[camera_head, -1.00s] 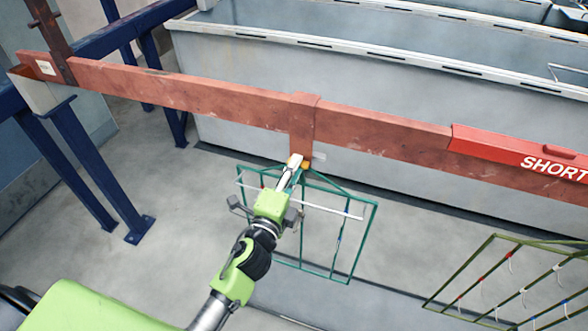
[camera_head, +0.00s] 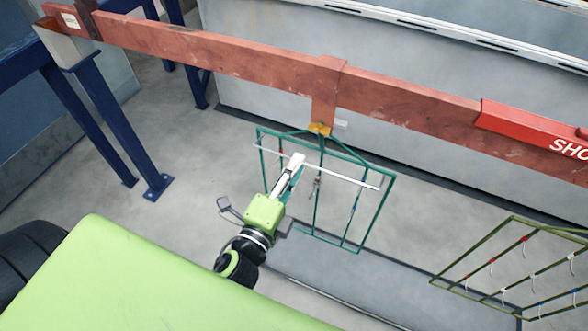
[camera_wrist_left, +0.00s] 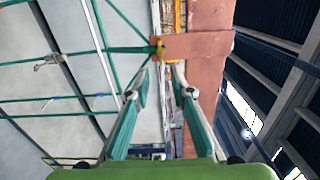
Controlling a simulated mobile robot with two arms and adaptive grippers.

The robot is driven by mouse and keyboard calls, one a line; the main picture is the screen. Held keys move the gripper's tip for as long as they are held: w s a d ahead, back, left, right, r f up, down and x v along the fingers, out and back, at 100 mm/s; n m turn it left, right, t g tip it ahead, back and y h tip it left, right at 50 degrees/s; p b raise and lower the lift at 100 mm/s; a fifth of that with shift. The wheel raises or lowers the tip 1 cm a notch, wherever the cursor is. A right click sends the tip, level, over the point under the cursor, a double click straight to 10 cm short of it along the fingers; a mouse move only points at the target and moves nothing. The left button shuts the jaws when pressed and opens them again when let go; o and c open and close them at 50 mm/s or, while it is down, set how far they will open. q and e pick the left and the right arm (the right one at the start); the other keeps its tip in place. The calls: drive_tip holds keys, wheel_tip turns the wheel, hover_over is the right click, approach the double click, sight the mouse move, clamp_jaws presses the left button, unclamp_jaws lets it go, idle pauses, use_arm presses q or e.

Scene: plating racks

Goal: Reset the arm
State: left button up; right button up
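My left gripper (camera_head: 296,165) is in front of the green wire rack (camera_head: 380,212), below and left of the yellow hook (camera_head: 319,128) at the rack's top. In the left wrist view the gripper (camera_wrist_left: 161,84) has its two fingers apart with nothing between them. The yellow hook (camera_wrist_left: 160,50) shows beyond the fingertips there, with green rods running from it. The rack hangs from the reddish-brown beam (camera_head: 220,55) by its hook. The gripper hides part of the rack's left side. My right gripper is in neither view.
A second, olive-green rack (camera_head: 470,262) hangs at the lower right, under the red sign (camera_head: 530,128). Blue steel legs (camera_head: 90,120) support the beam at the left. A grey tank (camera_head: 400,70) stands behind the beam. Bare floor lies left of the rack.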

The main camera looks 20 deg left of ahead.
use_arm(q)
drive_tip(key=shift+s, duration=0.2)
idle(0.4)
drive_tip(key=s+d+f+n+g, duration=0.1)
drive_tip(key=s+f+n+g, duration=0.2)
drive_tip(key=f, duration=0.9)
drive_tip(key=s+f+n+g, duration=0.2)
drive_tip(key=s+f+g, duration=0.15)
drive_tip(key=f, duration=0.85)
drive_tip(key=s+d+f+n+g, duration=0.1)
drive_tip(key=s+f+n+g, duration=0.2)
drive_tip(key=f, duration=1)
drive_tip(key=s+a+f+n+g, duration=0.2)
drive_tip(key=s+f, duration=0.4)
drive_tip(key=s, duration=0.3)
drive_tip(key=s+a+f+n+g, duration=0.3)
drive_tip(key=s+f, duration=0.3)
drive_tip(key=s, duration=0.4)
drive_tip(key=s+a+f+n+g, duration=0.2)
drive_tip(key=s+f+n, duration=0.1)
drive_tip(key=s+f, duration=0.4)
drive_tip(key=s, duration=0.2)
drive_tip(key=shift+s+a+y, duration=0.3)
drive_tip(key=shift+s+a, duration=0.05)
drive_tip(key=shift+a, duration=0.05)
